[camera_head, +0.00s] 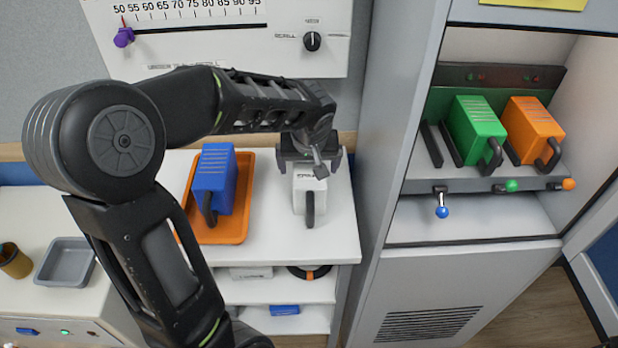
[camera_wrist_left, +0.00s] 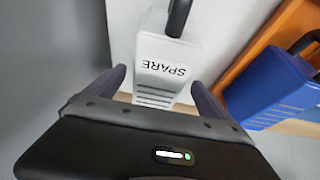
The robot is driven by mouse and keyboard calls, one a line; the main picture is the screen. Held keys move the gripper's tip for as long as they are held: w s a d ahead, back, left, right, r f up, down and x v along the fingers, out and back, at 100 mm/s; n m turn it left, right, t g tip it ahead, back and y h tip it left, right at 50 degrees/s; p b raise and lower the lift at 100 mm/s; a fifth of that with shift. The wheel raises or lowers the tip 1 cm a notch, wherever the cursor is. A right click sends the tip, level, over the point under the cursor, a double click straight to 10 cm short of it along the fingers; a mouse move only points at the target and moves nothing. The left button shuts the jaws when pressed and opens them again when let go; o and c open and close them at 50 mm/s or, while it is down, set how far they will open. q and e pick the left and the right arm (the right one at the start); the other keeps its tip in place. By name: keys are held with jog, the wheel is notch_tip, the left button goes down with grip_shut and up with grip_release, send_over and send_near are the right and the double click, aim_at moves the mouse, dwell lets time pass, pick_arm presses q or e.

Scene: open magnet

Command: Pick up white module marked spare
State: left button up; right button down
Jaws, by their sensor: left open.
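The white module (camera_head: 308,192) stands on the white shelf top, right of the blue module, with its dark handle facing the front. In the left wrist view the white module (camera_wrist_left: 165,68) shows the word SPARE. My left gripper (camera_head: 311,165) is over the rear end of the white module. In the left wrist view my left gripper (camera_wrist_left: 158,85) is open, with one finger on each side of the module and gaps visible. Its far lower faces are hidden. My right gripper is not in view.
A blue module (camera_head: 214,180) sits in an orange tray (camera_head: 238,228) close on the left. A grey cabinet (camera_head: 400,100) stands to the right, holding a green module (camera_head: 476,130) and an orange module (camera_head: 533,130). A wall panel (camera_head: 200,50) is behind. Shelf space in front is clear.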

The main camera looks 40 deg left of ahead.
pick_arm(q)
jog(key=shift+w+f, duration=0.1)
jog(key=shift+f, duration=0.05)
jog(key=p+x, duration=0.1)
jog(key=x, duration=0.4)
jog(key=shift+w+p, duration=0.15)
jog(key=shift+p, duration=0.2)
jog(key=shift+c, duration=0.3)
jog(key=c, duration=2)
